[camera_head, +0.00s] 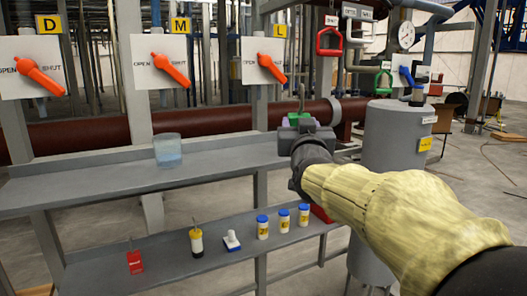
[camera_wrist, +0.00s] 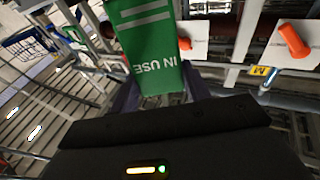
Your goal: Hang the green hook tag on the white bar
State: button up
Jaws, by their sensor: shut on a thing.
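The green hook tag (camera_wrist: 152,48) fills the top middle of the wrist view, with "IN USE" in white letters reading upside down. My gripper (camera_wrist: 158,92) is shut on it, with the tag between the fingers. In the head view my gripper (camera_head: 305,124) is above the right end of the grey upper shelf. The green tag (camera_head: 298,117) shows there only in part, with a thin green hook standing up from it; the gripper hides the rest.
Behind the gripper runs a dark red pipe (camera_head: 225,117). A grey tank (camera_head: 390,140) stands right of it. A red pull handle (camera_head: 330,40) and a green one (camera_head: 383,82) hang at upper right. A clear beaker (camera_head: 168,150) stands on the upper shelf; several small containers are below.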

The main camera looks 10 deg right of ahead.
jog(key=s+d+r+m+h+p, duration=0.2)
jog(key=s+d+r+h, duration=0.1)
jog(key=s+d+r, duration=0.6)
notch_tip(320, 180, up, 4)
jog(key=s, duration=0.2)
jog(key=shift+s+d+g+h, duration=0.3)
jog(key=shift+d, duration=0.1)
